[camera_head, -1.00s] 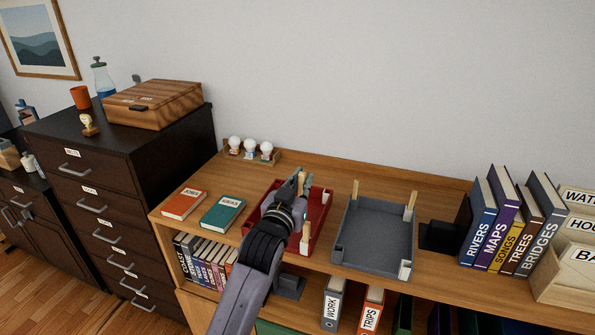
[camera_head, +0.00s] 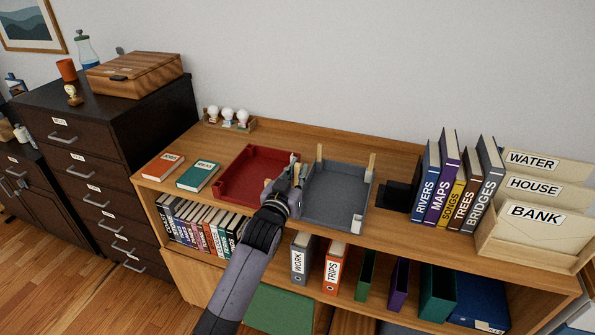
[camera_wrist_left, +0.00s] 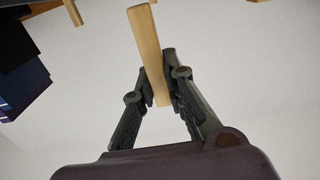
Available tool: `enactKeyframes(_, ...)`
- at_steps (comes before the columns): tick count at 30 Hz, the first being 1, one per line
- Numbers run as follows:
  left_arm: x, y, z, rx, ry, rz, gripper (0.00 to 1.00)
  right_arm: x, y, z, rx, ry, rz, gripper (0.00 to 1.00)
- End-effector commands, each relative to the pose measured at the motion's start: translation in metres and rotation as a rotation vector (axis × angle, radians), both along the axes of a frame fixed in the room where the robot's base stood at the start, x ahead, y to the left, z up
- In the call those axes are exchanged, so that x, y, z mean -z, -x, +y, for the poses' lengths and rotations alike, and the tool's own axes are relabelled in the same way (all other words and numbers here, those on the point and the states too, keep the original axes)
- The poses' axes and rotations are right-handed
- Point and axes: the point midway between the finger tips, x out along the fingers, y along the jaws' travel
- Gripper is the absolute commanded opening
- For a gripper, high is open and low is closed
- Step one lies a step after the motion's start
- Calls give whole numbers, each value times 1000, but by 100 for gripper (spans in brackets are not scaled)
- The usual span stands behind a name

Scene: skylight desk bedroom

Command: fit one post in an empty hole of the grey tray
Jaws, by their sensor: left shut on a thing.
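My left gripper (camera_head: 292,178) is over the gap between the red tray and the grey tray (camera_head: 335,200). It is shut on a pale wooden post (camera_wrist_left: 149,50), which projects beyond the fingertips in the left wrist view. The grey tray has a wooden post (camera_head: 319,156) at its back left corner and another post (camera_head: 371,165) at its back right corner. A pale piece (camera_head: 356,224) stands at its front right corner. My gripper and arm hide the front left corner. My right gripper is not in view.
The red tray (camera_head: 243,178) lies left of the grey one, its right side partly hidden by my gripper. A black bookend (camera_head: 397,196) and upright books (camera_head: 455,185) stand to the right. Orange and green books (camera_head: 197,176) lie at left. The shelf top behind the trays is clear.

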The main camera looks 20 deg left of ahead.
Motion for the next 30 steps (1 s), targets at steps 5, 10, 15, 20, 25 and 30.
enactKeyframes(5, 0, 0, 0, 0, 0, 2, 0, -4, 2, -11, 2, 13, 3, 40)
enactKeyframes(10, 6, 0, 0, 0, 0, 2, 0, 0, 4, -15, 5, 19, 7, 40)
enactKeyframes(15, 11, 0, 0, 0, 0, 2, 0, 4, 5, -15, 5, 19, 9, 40)
enactKeyframes(20, 15, 0, 0, 0, 0, 1, 0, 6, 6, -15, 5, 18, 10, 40)
enactKeyframes(25, 21, 0, 0, 0, 1, 1, 0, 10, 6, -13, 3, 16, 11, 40)
enactKeyframes(30, 26, 0, 0, 0, 1, 2, 0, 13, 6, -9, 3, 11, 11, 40)
